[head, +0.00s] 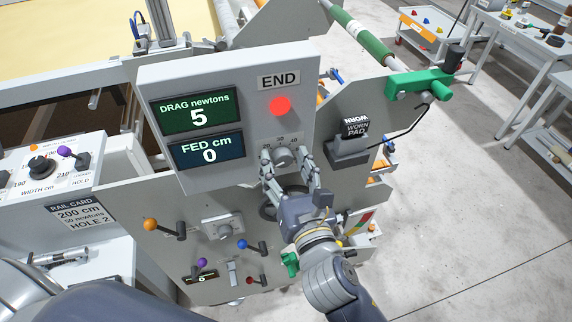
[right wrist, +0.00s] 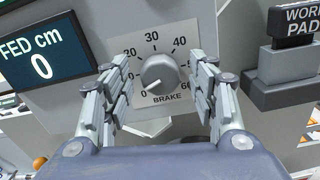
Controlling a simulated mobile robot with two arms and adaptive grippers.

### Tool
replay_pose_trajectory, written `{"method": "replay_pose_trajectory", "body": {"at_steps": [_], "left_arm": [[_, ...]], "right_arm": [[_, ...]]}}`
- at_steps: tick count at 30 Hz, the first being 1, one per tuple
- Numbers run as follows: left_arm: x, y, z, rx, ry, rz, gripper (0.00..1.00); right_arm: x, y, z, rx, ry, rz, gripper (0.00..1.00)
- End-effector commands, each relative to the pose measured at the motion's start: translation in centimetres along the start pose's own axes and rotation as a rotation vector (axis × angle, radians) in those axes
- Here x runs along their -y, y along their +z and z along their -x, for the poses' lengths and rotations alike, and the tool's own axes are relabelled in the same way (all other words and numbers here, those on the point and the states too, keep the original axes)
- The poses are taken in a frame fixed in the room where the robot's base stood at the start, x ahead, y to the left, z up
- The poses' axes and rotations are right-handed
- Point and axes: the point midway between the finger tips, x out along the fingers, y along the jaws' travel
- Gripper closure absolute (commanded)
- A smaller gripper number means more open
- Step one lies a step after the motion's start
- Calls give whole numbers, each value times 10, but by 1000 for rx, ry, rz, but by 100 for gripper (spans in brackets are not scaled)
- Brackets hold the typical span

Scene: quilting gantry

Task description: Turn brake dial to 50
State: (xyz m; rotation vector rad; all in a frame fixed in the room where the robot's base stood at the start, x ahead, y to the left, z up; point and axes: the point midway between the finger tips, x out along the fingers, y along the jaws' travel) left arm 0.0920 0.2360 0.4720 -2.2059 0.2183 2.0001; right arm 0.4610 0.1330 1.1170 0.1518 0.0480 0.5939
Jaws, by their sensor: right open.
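The brake dial (right wrist: 160,74) is a round grey knob on a white scale plate marked BRAKE. Its white mark points down and left, by the 0. The 50 is hidden behind a finger. In the head view the dial (head: 283,157) sits low on the grey panel. My right gripper (right wrist: 161,75) is open, with one finger on each side of the dial and gaps between. It also shows in the head view (head: 287,168). The drag display (head: 199,112) reads 5 newtons. My left gripper is out of view.
A FED cm display (head: 208,151) reads 0. A red END lamp (head: 280,105) is above the dial. A WORN PAD holder (head: 349,150) juts out to the right. The rail card (head: 80,213) says 200 cm, 50 newtons, hole 2. Coloured levers lie below.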

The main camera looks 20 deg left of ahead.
Motion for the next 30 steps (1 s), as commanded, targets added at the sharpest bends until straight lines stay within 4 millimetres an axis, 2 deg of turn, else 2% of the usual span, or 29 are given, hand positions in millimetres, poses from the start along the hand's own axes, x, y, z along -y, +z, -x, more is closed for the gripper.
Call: {"method": "replay_pose_trajectory", "body": {"at_steps": [4, 5, 10, 20, 30], "left_arm": [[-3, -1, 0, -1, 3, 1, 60], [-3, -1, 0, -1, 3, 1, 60], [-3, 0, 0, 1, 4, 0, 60], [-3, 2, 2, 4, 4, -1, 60], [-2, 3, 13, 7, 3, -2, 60]], "right_arm": [[0, 0, 0, 0, 0, 0, 46], [0, 0, 0, 0, 0, 0, 51], [0, 0, 0, 0, 0, 0, 89], [0, 1, 0, 0, 0, -18, 90], [0, 2, 0, 0, 0, -202, 90]]}}
